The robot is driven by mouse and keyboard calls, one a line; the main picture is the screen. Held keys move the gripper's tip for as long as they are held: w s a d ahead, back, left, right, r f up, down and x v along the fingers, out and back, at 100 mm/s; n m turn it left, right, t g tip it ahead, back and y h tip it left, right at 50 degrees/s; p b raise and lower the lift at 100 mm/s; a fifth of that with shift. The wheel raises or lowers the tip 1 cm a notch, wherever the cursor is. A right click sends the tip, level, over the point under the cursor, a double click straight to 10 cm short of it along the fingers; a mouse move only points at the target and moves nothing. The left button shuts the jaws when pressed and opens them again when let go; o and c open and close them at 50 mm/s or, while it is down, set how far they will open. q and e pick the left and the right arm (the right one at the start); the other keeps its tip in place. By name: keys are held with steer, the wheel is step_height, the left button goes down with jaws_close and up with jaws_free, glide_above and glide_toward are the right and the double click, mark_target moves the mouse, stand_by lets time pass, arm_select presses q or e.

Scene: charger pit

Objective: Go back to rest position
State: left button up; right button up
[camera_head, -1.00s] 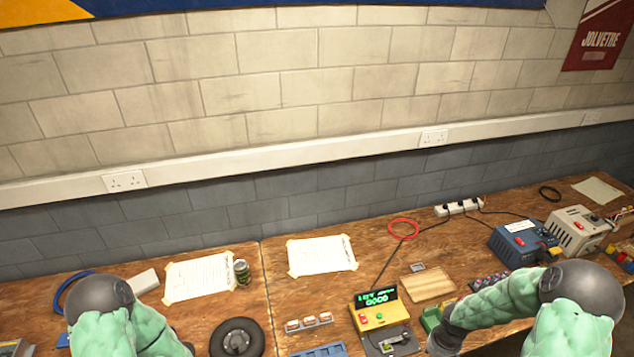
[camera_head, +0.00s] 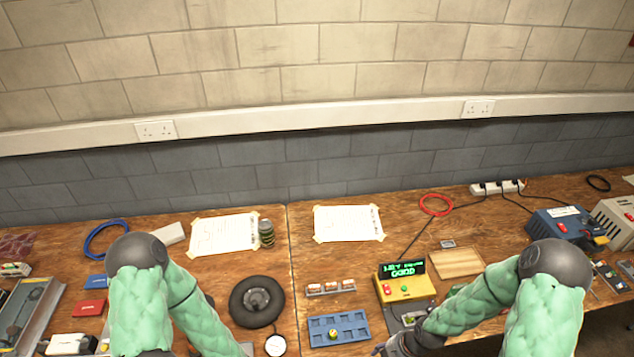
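My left arm comes up from the bottom left of the head view, bent at a dark grey joint; its gripper is not visible. My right arm reaches in from the bottom right and bends down to the left. The dark end of that arm (camera_head: 405,343) is at the lower edge, beside the yellow tester (camera_head: 405,287), and its fingers cannot be made out. The tester's green display appears to read "GOOD". A blue tray (camera_head: 357,330) with several compartments lies left of the tester, with one small yellow-topped round item (camera_head: 333,334) in it.
The wooden bench runs along a block wall. On it are a black wheel (camera_head: 257,301), a can (camera_head: 266,233), taped papers (camera_head: 347,223), a wooden board (camera_head: 455,263), a red cable ring (camera_head: 436,205) and a blue charger (camera_head: 562,226). A grey case (camera_head: 30,312) stands at far left.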

steer(key=s+a+f+m+b, duration=0.7)
steer(key=a+f+m, duration=0.3)
steer(key=m, duration=0.7)
steer(key=shift+a+f+m, duration=0.15)
steer(key=shift+f+m, duration=0.15)
